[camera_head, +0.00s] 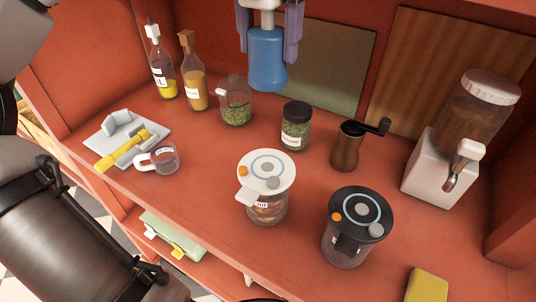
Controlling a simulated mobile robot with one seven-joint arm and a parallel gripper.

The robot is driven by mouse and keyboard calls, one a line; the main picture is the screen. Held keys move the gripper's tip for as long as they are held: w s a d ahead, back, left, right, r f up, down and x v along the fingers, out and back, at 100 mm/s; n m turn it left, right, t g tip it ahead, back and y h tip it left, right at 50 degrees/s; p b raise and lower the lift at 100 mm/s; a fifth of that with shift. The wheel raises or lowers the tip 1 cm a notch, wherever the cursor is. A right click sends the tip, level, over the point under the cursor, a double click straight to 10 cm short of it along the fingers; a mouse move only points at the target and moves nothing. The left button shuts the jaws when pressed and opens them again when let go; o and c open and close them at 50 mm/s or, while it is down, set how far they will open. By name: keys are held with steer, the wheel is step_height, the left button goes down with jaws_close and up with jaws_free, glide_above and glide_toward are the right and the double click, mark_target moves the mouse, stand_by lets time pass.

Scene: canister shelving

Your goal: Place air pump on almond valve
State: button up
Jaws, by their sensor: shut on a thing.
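My gripper (266,52) is at the top centre, its two purple fingers shut around a blue air pump (267,68) with a white top. The pump hangs upright in the air, apart from the canisters. A clear canister (267,210) with brown contents, probably almonds, stands at the middle front of the shelf. Its white lid carries a round valve (267,167) with a blue ring, an orange button and a grey knob. The pump is above and behind this lid in the picture. The canister's label is only partly readable.
A black-lidded canister (347,245) stands to the right. Behind are a green-filled jar (296,130), a grinder (346,148) and a dispenser (440,160). At left are two bottles (194,85), a glass jar (236,108), a cup (165,160) and a white tray (120,128). A yellow sponge (427,287) lies front right.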

mark_target(268, 73)
step_height(268, 73, down, 17)
steer(key=p, duration=0.3)
steer(key=shift+r, duration=0.2)
steer(key=shift+f, duration=0.4)
steer(key=shift+f, duration=0.2)
steer(key=o, duration=1.1)
steer(key=shift+r, duration=0.1)
steer(key=shift+r, duration=0.25)
step_height(268, 73, up, 12)
steer(key=shift+f+b, duration=0.1)
steer(key=shift+b, duration=1.15)
